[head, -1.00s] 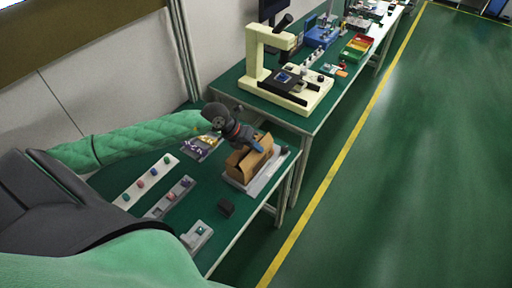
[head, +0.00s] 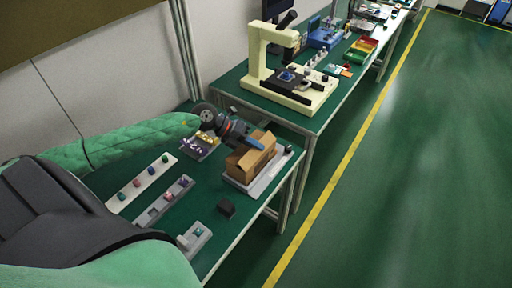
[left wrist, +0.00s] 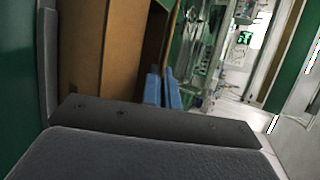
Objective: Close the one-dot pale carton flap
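The brown cardboard carton (head: 247,166) stands on a pale grey tray (head: 268,178) near the table's right end. A raised carton flap (head: 266,140) shows at its top; I make out no dots. My left gripper (head: 258,145) reaches in from the left, its blue fingertips over the carton top, close to the flap. Contact is unclear. In the left wrist view the blue fingertips (left wrist: 163,90) are close together with nothing seen between them, beside the brown carton (left wrist: 105,50). My right gripper is not in view.
Strips with coloured knobs (head: 142,183) and a small black block (head: 226,207) lie on the green table left and front of the carton. A cream microscope (head: 285,75) stands on the farther table.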

